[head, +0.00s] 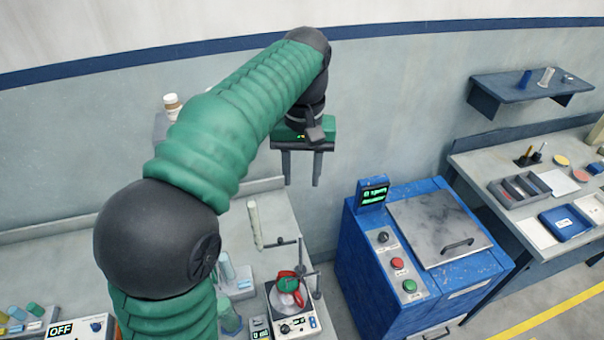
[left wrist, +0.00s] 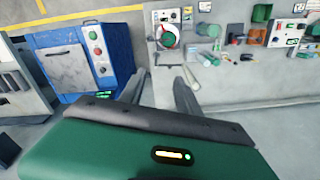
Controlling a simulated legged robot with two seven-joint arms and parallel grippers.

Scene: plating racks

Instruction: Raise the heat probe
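A pale upright rod (head: 255,225), which looks like the heat probe, stands over the bench beside a dark stand (head: 302,262) with a side arm. I cannot tell exactly how they join. Just below is a hotplate (head: 298,326) carrying a red and green round vessel (head: 288,284); the hotplate also shows in the left wrist view (left wrist: 168,17). My left gripper (head: 302,182) is up and to the right of the rod, apart from it, fingers pointing down. Its two fingers are spread with nothing between them; they also show in the left wrist view (left wrist: 164,84). My right gripper is not in view.
A blue machine (head: 425,255) with a lid, buttons and a lit display stands right of the bench. A wall shelf (head: 530,93) and a side table with trays are farther right. My left arm hides part of the bench (head: 60,250). Glassware stands near the hotplate.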

